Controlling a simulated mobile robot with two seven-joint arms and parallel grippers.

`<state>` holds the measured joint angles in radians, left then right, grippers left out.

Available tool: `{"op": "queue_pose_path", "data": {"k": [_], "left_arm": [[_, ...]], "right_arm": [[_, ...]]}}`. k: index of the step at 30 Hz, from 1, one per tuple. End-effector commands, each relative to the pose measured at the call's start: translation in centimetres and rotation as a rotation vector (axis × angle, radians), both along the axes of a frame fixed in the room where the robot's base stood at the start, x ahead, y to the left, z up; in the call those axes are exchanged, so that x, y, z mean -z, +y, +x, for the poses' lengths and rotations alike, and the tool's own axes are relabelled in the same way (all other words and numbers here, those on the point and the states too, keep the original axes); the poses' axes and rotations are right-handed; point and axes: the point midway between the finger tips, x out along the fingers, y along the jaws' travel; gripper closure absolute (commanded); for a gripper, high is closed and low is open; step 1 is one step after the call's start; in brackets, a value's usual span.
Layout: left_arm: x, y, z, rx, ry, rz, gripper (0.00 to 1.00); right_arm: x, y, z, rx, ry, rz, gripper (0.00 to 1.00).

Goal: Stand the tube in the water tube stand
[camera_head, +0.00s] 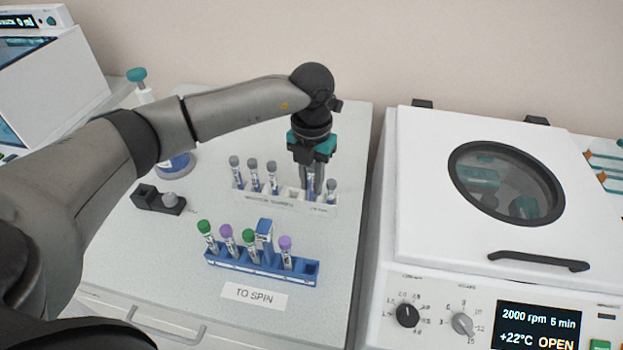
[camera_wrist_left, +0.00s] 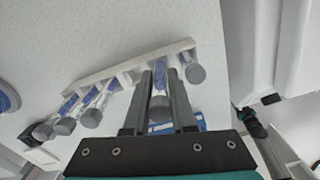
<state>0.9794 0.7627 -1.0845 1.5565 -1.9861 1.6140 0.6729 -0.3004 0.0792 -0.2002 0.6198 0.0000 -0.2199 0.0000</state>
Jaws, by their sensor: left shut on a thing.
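The white water tube stand (camera_head: 262,198) is at the back of the bench. Several grey-capped tubes stand in it: some at its left, such as one (camera_head: 253,176), and one (camera_head: 331,190) near its right end. My left gripper (camera_head: 312,190) points down over the right part of the stand. It is shut on a grey-capped tube, seen between the fingers in the left wrist view (camera_wrist_left: 160,108). The tube looks upright. Its lower end is hidden, so I cannot tell how deep it sits. An empty slot (camera_head: 294,194) shows just left of the fingers. My right gripper is not in view.
A blue rack (camera_head: 235,262) with green- and purple-capped tubes stands in front, behind a TO SPIN label (camera_head: 254,294). A small black device (camera_head: 150,198) is at the left. A white centrifuge (camera_head: 425,180) with its lid down is at the right.

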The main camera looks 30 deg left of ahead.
Motion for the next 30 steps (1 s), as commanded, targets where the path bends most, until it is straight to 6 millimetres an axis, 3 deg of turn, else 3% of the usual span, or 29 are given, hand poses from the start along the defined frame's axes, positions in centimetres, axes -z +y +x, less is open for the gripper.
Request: {"op": "queue_pose_path", "data": {"k": [2,3,11,30], "left_arm": [[-0.02,-0.02,0.0,0.0,0.0,0.0,1.0],[-0.02,-0.02,0.0,0.0,0.0,0.0,0.72],[-0.03,-0.02,0.01,0.0,0.0,0.0,0.43],[-0.38,-0.02,0.04,0.0,-0.002,0.0,0.41]], "right_arm": [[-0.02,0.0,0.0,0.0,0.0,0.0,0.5],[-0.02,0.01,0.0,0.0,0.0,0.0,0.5],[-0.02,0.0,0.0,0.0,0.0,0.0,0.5],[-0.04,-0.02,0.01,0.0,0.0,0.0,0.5]]}}
